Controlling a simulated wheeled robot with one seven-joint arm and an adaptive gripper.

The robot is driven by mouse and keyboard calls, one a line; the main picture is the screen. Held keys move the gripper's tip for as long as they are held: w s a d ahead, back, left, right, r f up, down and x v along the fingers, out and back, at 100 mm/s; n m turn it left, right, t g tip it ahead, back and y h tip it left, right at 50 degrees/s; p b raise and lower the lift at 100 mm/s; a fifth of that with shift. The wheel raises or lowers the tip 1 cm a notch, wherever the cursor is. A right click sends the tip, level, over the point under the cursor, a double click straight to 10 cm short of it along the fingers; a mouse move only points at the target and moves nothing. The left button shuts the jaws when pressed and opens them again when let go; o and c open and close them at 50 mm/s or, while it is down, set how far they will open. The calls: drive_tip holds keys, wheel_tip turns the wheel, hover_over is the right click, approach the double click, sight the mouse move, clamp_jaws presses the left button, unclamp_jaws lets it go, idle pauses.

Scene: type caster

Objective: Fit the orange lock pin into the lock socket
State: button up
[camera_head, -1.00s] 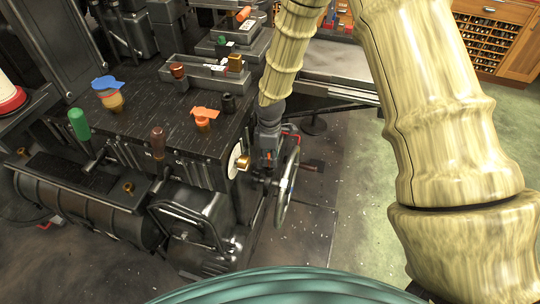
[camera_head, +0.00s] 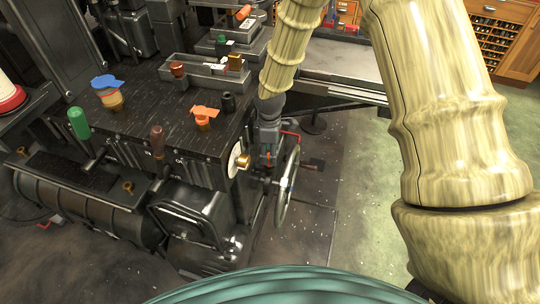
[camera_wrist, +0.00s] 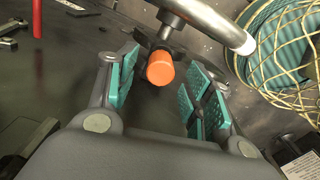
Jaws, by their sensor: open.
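The orange lock pin (camera_wrist: 160,68) shows in the wrist view as a round orange end on a dark stem. It lies between the teal pads of my gripper (camera_wrist: 159,60), with a gap on both sides. My gripper is open and not closed on it. In the head view, my gripper (camera_head: 269,150) points down beside the machine's right side, near the handwheel; a small orange-red spot shows there, but the pin is mostly hidden. I cannot make out the lock socket for certain in either view.
A handwheel (camera_head: 288,188) stands just below and right of my gripper; a shiny curved bar (camera_wrist: 218,22) passes close to the pin. The machine top (camera_head: 160,120) carries an orange winged piece (camera_head: 204,115), a blue-topped piece (camera_head: 106,90) and a dark cup (camera_head: 228,102).

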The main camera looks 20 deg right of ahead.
wheel_tip(320, 180, up, 10)
drive_tip(key=shift+f, duration=0.2)
drive_tip(key=shift+d, duration=0.1)
idle(0.6)
